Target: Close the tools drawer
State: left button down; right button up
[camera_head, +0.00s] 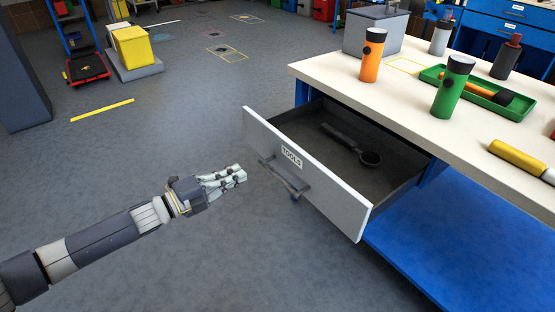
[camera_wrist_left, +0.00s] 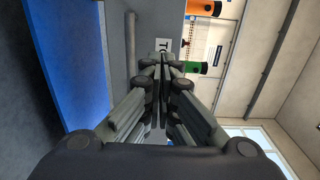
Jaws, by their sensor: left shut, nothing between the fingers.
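The tools drawer (camera_head: 308,172) stands pulled out of the workbench, with a light grey front and a "TOOLS" label (camera_head: 291,157). A dark handle (camera_head: 284,178) runs across its front below the label. A black wrench-like tool (camera_head: 350,144) lies inside the drawer. My left gripper (camera_head: 240,175) is shut and empty, just left of the drawer front near the handle. In the left wrist view the shut fingers (camera_wrist_left: 160,68) point toward the drawer front and partly cover the label. My right gripper is not in view.
The workbench top (camera_head: 425,112) holds an orange bottle (camera_head: 372,58), a green bottle (camera_head: 452,88), a green tray (camera_head: 513,111) and a yellow-handled tool (camera_head: 518,157). A blue lower shelf (camera_head: 450,245) lies under the bench.

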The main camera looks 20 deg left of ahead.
aim_at(284, 152)
pick_arm(q)
jog(key=b+x, duration=0.1)
jog(key=x, duration=1.2)
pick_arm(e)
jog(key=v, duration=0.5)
pick_arm(q)
jog(key=shift+d, duration=0.15)
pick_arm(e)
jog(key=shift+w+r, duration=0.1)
